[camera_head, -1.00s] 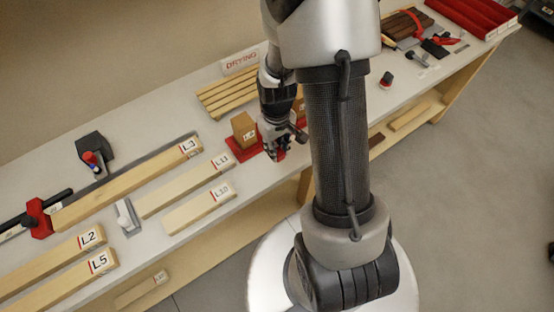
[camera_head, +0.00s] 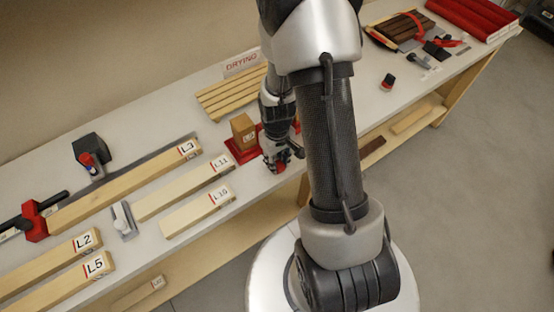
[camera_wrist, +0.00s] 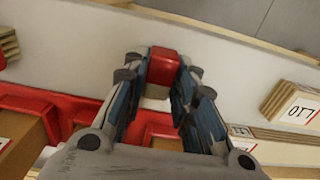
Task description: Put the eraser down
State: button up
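The eraser (camera_wrist: 164,66) is a small red block with a pale part under it. In the wrist view it sits between the fingertips of my gripper (camera_wrist: 165,84), with both fingers against its sides. In the head view my gripper (camera_head: 276,163) is low over the bench top near the front edge, with a bit of red at its tips. Whether the eraser touches the bench (camera_head: 160,112) cannot be told.
A red holder (camera_head: 236,151) with a wooden block (camera_head: 243,131) stands just left of my gripper. Boards L11 (camera_head: 180,190) and L10 (camera_head: 195,212) lie further left. A slatted wooden rack (camera_head: 228,95) is behind. Bare bench lies along the front edge.

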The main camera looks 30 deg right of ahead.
jog(key=o, duration=0.3)
jog(key=shift+o, duration=0.2)
notch_tip(320, 180, up, 12)
jog(key=r+p, duration=0.1)
jog(key=p, duration=0.3)
notch_tip(320, 180, up, 14)
jog(key=t, duration=0.2)
send_over(277, 162)
jog(key=s+a, duration=0.3)
jog(key=a, duration=0.3)
jog(key=s+a+r+t, duration=0.2)
jog(key=s+a+r, duration=0.2)
jog(key=s+r, duration=0.4)
jog(key=shift+s+a+r+t, duration=0.25)
jog(key=shift+s+a+t, duration=0.05)
jog(key=shift+s, duration=0.9)
